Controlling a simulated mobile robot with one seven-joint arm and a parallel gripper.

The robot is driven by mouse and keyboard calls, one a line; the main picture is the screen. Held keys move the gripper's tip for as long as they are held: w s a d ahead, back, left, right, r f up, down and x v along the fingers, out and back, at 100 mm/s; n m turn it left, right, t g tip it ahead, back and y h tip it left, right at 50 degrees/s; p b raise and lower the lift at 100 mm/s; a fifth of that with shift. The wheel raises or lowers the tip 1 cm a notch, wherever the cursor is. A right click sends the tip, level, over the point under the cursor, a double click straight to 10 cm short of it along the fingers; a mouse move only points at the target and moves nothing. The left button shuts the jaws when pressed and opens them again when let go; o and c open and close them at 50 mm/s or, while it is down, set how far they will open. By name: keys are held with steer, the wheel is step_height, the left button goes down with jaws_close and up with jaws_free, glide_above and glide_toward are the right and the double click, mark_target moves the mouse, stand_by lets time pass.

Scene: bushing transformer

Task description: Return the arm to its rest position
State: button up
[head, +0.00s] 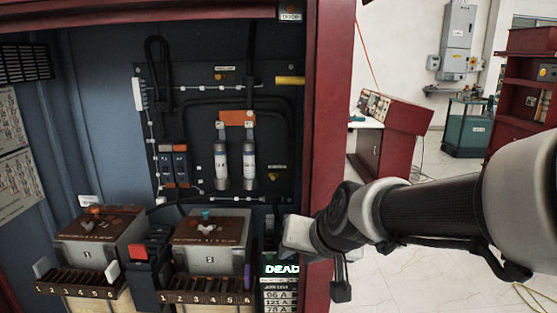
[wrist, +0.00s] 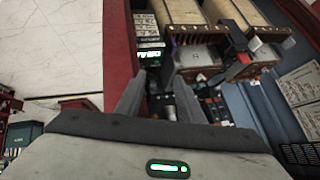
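My arm (head: 430,208) reaches in from the right of the head view, across the red cabinet's right post. My gripper (head: 290,238) is at its end, beside the right-hand transformer block and above the lit "DEAD" display (head: 282,268). Its fingers are hard to make out there. In the wrist view my gripper (wrist: 159,80) shows two grey fingers spread apart, with nothing seen held between them. The lit display (wrist: 150,53) shows just beyond the fingertips. The wrist view looks at the cabinet upside down.
The cabinet's red right post (head: 325,130) stands close to my arm. Two transformer blocks (head: 100,240) (head: 212,232) with numbered terminal strips sit low inside, a red-topped switch (head: 140,252) between them. Two white fuses (head: 221,165) (head: 249,165) are on the back panel. Open floor lies right.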

steer(key=s+d+r+g+h, duration=0.1)
steer(key=s+d+h, duration=0.1)
steer(key=s+d, duration=0.5)
steer(key=s+d+r+g+h, duration=0.1)
steer(key=s+d+r, duration=0.15)
steer(key=s, duration=0.75)
step_height(320, 180, up, 19)
steer(key=p, duration=2)
steer(key=shift+s+d+r+n, duration=0.15)
steer(key=shift+s+d+n, duration=0.05)
steer(key=shift+n, duration=0.2)
